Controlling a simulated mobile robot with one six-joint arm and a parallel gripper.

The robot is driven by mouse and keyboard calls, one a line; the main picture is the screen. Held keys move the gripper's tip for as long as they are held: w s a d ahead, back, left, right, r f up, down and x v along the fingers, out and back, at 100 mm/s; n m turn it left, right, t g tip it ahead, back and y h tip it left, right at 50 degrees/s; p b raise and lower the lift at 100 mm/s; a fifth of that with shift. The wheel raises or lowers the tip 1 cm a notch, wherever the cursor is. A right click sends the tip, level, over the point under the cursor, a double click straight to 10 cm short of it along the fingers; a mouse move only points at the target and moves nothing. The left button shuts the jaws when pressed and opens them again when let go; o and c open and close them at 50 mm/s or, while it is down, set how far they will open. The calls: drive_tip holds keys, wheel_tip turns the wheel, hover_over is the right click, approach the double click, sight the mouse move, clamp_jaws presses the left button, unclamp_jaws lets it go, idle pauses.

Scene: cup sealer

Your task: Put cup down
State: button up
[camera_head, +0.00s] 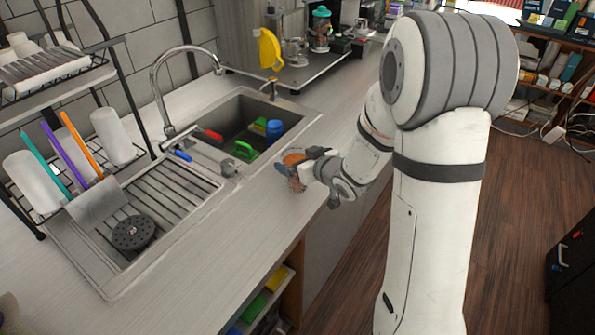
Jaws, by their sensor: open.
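A small cup (293,158) with an orange-brown top stands at the counter's front edge, to the right of the sink. My gripper (290,170) is at the cup, low over the counter, with dark fingers beside it. The jaws are open. The gripper hides part of the cup, and I cannot tell whether a finger touches it. The cup's lower part (296,184) shows just below the fingers and appears to rest on the counter.
The sink (240,112) holds several coloured items. A faucet (172,70), a drainboard (165,205) and a dish rack (75,185) stand left. The pale counter (215,235) in front is clear. Open shelves (270,290) sit below its edge.

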drive_tip(key=shift+c, duration=0.4)
drive_tip(key=c, duration=1.5)
drive_tip(key=shift+c, duration=1.4)
drive_tip(key=shift+r, duration=0.15)
